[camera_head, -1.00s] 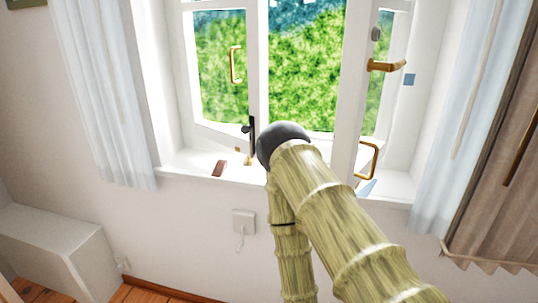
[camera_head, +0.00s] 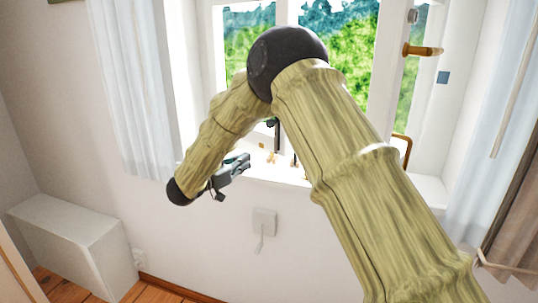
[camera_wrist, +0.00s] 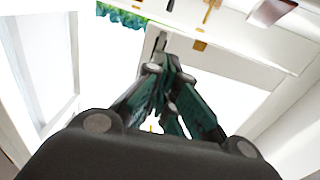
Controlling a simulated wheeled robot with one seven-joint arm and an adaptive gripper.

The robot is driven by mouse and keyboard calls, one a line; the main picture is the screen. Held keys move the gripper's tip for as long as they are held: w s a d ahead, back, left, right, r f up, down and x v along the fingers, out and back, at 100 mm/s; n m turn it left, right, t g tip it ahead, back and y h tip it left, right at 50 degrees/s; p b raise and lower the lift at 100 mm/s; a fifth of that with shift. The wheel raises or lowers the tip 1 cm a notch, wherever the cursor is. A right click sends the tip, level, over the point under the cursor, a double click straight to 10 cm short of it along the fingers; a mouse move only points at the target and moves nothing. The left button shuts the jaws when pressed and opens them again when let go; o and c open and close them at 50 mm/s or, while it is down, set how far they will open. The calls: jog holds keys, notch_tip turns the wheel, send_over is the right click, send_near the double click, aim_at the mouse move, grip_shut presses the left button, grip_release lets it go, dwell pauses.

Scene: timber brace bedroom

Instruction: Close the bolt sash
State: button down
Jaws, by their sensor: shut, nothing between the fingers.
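The window's left sash (camera_head: 220,62) carries a dark bolt (camera_head: 277,135) low on its right-hand upright; my arm hides much of this sash. The right sash (camera_head: 385,90) stands at an angle into the room, with a brass handle (camera_head: 423,50) on it. My gripper (camera_head: 245,160) is shut and empty, in front of and below the left part of the sill. In the wrist view my closed fingers (camera_wrist: 165,66) point towards the white frame. I cannot tell whether they touch anything.
Small brass-coloured pieces (camera_head: 270,157) sit on the sill near the bolt. Curtains (camera_head: 130,90) hang on both sides. A white box-like ledge (camera_head: 75,230) stands at the lower left. A wall socket (camera_head: 264,222) is below the sill. The wall between is clear.

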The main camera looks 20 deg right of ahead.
jog(key=p, duration=0.5)
send_near(278, 146)
jog(key=x, duration=0.7)
jog(key=shift+w, duration=0.15)
